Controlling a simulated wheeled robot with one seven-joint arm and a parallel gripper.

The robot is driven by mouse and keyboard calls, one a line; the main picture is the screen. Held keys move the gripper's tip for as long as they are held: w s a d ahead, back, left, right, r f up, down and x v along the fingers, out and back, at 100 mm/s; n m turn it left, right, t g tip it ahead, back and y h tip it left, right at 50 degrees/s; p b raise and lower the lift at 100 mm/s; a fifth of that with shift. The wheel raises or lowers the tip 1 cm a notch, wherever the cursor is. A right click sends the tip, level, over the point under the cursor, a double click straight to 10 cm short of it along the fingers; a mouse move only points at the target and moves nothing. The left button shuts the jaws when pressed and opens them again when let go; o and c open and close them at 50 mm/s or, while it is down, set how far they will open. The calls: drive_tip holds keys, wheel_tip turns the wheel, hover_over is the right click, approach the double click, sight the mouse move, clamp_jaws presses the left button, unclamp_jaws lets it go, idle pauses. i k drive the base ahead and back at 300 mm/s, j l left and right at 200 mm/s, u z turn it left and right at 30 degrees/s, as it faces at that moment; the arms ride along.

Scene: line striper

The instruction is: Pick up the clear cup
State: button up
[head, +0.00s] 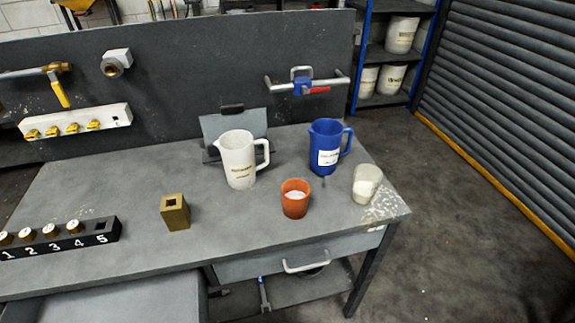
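The clear cup (366,184) stands near the right end of the grey workbench (130,200), close to its front right corner. It is see-through, with something white inside its lower part, and looks slightly tilted in this view. An orange-brown cup (295,200) with white contents stands to its left. A blue jug (324,150) with a white label stands behind and to the left of the clear cup. My gripper does not show in the head view.
A white jug (238,160) stands left of the blue jug. A brass block (175,212) and a black numbered rack (62,239) sit further left. A drawer handle (306,266) juts from the bench front. Open floor (470,230) lies to the right, before the shutter.

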sight(368, 178)
drive_tip(key=i+j+z, duration=0.2)
drive_tip(key=j, duration=0.2)
drive_tip(key=i+j+z, duration=0.15)
drive_tip(key=j, duration=0.25)
drive_tip(key=i+j+z, duration=0.2)
drive_tip(key=j, duration=0.2)
drive_tip(key=j+z, duration=0.15)
drive_tip(key=j, duration=0.3)
